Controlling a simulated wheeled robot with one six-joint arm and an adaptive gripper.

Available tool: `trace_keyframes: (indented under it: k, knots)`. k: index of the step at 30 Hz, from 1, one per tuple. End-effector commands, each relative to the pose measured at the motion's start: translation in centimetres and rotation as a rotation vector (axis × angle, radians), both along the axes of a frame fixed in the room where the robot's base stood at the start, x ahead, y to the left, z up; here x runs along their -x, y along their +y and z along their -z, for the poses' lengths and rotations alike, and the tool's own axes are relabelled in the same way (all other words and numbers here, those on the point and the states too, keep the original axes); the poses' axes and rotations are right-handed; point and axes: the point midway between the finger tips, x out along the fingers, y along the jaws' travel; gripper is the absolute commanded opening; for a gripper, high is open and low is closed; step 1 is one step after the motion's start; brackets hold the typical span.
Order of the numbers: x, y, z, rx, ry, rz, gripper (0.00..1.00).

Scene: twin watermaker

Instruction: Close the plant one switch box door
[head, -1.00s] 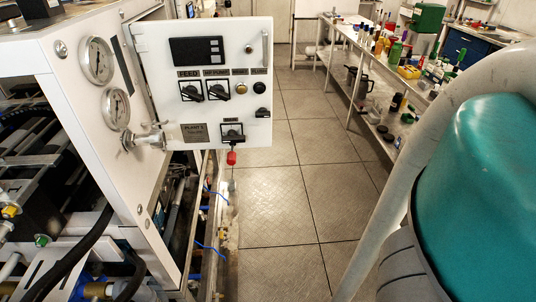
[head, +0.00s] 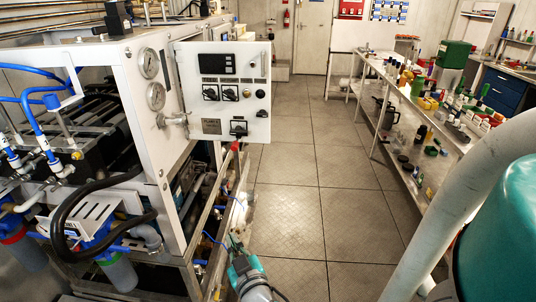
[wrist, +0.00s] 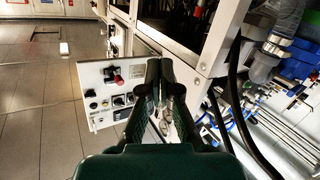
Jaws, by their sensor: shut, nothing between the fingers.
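The plant one switch box door (head: 222,108) is a white panel with a dark display, rotary switches, buttons and a handle. It stands open, swung out to the right of the white frame, its face towards me in the head view. The door also shows sideways in the wrist view (wrist: 100,75). My gripper (wrist: 165,66) is shut and empty, its dark fingertips pointing towards the door and frame. The fingers overlap the door's edge in the picture; I cannot tell whether they touch it. My arm rises from the bottom in the head view.
Two gauges (head: 150,64) and a valve sit on the frame (head: 158,125) left of the door. Hoses and pipes fill the lower left. A long bench (head: 415,90) with bottles and tools stands on the right. The tiled floor (head: 300,170) between is clear.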

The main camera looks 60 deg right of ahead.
Motion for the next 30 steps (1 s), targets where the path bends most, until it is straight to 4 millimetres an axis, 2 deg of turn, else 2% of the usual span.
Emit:
trace_keyframes:
  k: [1,4,9,15,19,23,30]
  knots:
    - [-0.7,-1.6,-1.8,0.006,-0.027,0.053,0.00]
    - [-1.2,-4.6,-4.7,0.007,-0.068,0.163,0.00]
    - [-0.9,-9.1,-9.7,-0.007,-0.147,0.348,0.00]
    - [0.2,-12.2,-13.6,-0.031,-0.224,0.497,0.00]
    - [0.6,-13.0,-14.7,-0.041,-0.246,0.540,0.00]
    - [0.5,-13.9,-14.9,-0.043,-0.251,0.551,0.00]
    - [-0.8,-17.3,-14.9,-0.043,-0.251,0.553,0.00]
